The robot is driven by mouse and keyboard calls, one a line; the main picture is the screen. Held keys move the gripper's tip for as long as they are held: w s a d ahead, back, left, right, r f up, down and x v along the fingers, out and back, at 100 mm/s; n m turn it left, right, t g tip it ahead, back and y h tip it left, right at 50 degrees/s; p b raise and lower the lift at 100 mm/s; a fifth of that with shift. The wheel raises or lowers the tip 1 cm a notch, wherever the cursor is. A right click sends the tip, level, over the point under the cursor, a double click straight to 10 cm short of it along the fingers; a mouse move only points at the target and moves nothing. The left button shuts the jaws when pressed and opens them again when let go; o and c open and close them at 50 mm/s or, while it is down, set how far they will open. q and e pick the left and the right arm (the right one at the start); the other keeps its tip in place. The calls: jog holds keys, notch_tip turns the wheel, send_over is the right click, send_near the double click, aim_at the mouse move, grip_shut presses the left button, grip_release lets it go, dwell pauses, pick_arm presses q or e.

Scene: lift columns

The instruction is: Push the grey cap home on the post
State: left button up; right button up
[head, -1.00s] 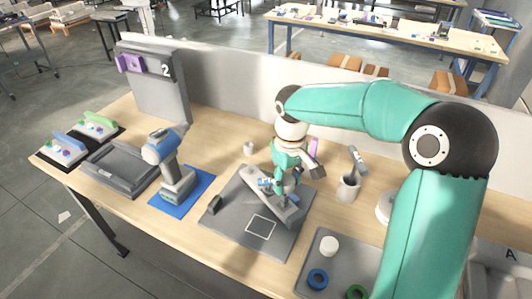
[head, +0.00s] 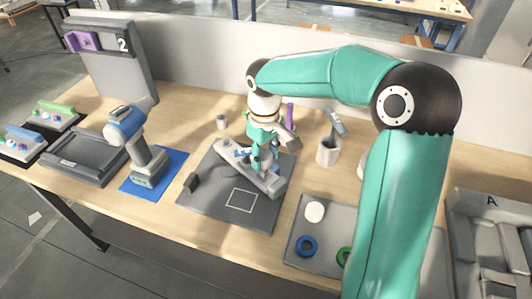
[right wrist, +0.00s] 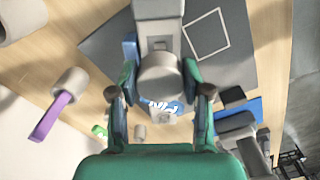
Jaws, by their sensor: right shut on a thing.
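The grey cap (right wrist: 160,78) is a short round cylinder between my right gripper's green fingers in the right wrist view. My right gripper (right wrist: 159,85) is shut on it. In the head view the right gripper (head: 262,165) points down over a long grey bar (head: 272,182) on a dark grey board (head: 215,197). The fingers hide the cap there. The post is hidden under the cap and fingers, so I cannot tell how far down the cap sits. My left gripper is not in view.
A blue and grey drill (head: 140,150) stands on a blue mat to the left. A grey cup (head: 327,152) holding a tool is to the right. A grey tray (head: 322,243) holds a white disc and blue and green rings. A low wall runs behind the bench.

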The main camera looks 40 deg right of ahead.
dwell(0.4)
jog(key=shift+s+f+b, duration=0.1)
jog(key=shift+f+b, duration=0.25)
jog(key=shift+b, duration=0.05)
jog(key=shift+f+b, duration=0.5)
jog(key=shift+f, duration=0.15)
dwell(0.7)
jog(key=shift+f, duration=0.25)
jog(key=shift+s+f, duration=0.1)
jog(key=shift+f, duration=0.1)
dwell(1.7)
jog(key=o, duration=1.2)
jog(key=shift+r, duration=0.1)
jog(key=o, duration=0.4)
